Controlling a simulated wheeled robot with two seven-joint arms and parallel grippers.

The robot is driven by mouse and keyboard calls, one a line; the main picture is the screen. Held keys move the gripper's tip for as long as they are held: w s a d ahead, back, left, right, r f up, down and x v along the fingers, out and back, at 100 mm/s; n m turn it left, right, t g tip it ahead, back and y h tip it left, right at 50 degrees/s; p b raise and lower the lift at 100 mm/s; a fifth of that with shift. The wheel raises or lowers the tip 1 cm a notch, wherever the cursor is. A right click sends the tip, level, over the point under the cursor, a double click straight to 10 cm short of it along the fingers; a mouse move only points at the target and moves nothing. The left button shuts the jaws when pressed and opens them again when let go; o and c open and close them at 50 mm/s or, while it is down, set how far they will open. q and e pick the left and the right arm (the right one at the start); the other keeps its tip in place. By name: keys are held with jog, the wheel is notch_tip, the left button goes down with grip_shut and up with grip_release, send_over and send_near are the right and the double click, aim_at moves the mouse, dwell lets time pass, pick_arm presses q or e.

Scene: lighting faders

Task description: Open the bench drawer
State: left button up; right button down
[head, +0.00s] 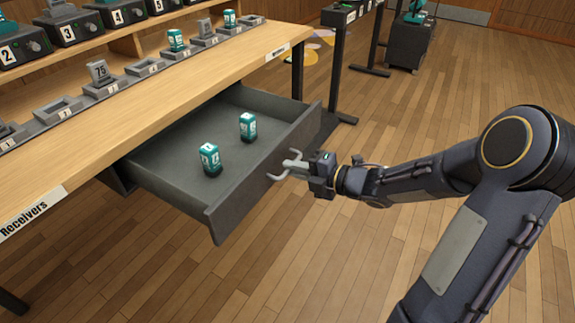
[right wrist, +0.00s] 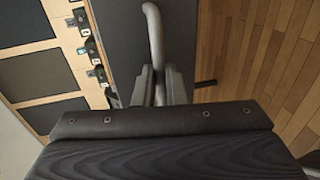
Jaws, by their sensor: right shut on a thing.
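The grey bench drawer (head: 225,213) stands well out from under the wooden bench top in the head view. Two teal and black blocks, a nearer one (head: 211,160) and a farther one (head: 248,126), stand upright inside it. My right gripper (head: 291,166) is at the drawer front, shut on the curved bar handle (head: 273,177). In the right wrist view the handle (right wrist: 154,30) runs down between the two fingers (right wrist: 160,85). My left gripper is in neither view.
The bench top (head: 150,107) carries a row of grey holders, some with teal blocks, and a shelf of numbered black boxes (head: 70,27) behind. Wooden floor (head: 330,260) is open in front of the drawer. A dark cabinet (head: 409,45) stands farther back.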

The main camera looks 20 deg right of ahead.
jog(key=shift+s, duration=0.1)
jog(key=c, duration=1.5)
grip_release()
jog(key=shift+d, duration=0.1)
jog(key=p+v, duration=0.2)
jog(key=v, duration=0.5)
jog(key=shift+s+d, duration=0.2)
jog(key=shift+s, duration=0.1)
jog(key=shift+r, duration=0.1)
